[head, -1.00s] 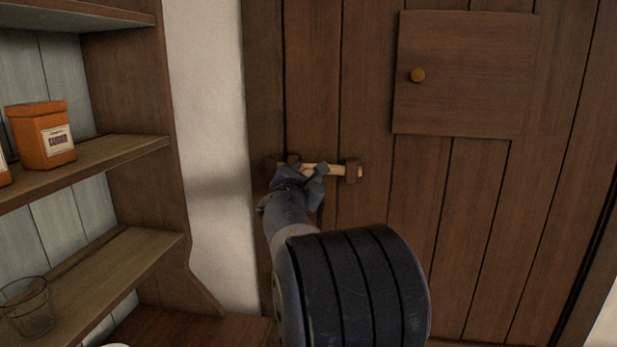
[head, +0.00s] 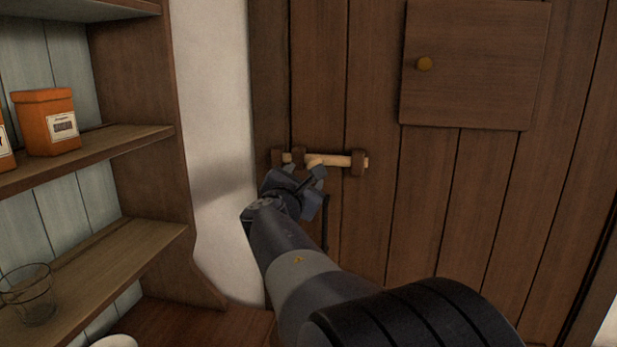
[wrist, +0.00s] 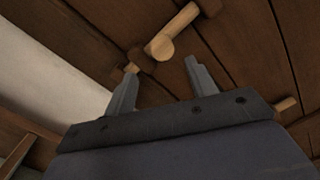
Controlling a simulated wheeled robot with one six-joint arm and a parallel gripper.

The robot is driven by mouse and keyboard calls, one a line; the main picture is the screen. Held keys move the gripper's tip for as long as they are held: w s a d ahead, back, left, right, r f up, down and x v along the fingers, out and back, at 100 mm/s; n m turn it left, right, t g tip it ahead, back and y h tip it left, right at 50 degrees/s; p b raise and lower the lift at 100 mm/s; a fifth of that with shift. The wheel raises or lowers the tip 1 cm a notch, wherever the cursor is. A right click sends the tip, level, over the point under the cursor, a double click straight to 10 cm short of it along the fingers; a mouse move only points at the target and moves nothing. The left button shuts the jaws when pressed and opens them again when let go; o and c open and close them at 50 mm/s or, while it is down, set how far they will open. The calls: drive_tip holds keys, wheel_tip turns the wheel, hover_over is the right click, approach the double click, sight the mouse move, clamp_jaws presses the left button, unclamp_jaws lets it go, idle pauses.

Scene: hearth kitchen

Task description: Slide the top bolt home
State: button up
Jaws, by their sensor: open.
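The top bolt (head: 332,160) is a pale wooden bar lying level across the dark plank door, held in dark brackets. Its left end shows in the gap between the left bracket (head: 298,158) and the keeper (head: 277,158) at the frame; whether it enters the keeper I cannot tell. Its round knob (wrist: 160,47) faces me in the wrist view. My gripper (head: 297,178) is just below the bolt's left half, open. In the wrist view its two fingers (wrist: 160,68) stand apart with nothing held between them, and the knob appears just beyond the tips.
Shelves with orange tins (head: 46,122) and a glass (head: 30,294) stand at left. A pale peg (wrist: 287,104) shows beyond my gripper at right.

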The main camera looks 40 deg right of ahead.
sight(318, 163)
drive_tip(key=shift+v, duration=1.15)
drive_tip(key=shift+w+d, duration=0.1)
drive_tip(key=p+x, duration=0.2)
drive_tip(key=x, duration=0.8)
drive_tip(key=shift+w+d, duration=0.15)
drive_tip(key=shift+d, duration=0.1)
drive_tip(key=shift+d+p, duration=0.1)
drive_tip(key=shift+p, duration=0.2)
drive_tip(key=shift+s+d, duration=0.5)
drive_tip(key=shift+s, duration=0.2)
drive_tip(key=shift+w+a, duration=0.15)
drive_tip(key=shift+w, duration=0.05)
drive_tip(key=shift+s, duration=0.1)
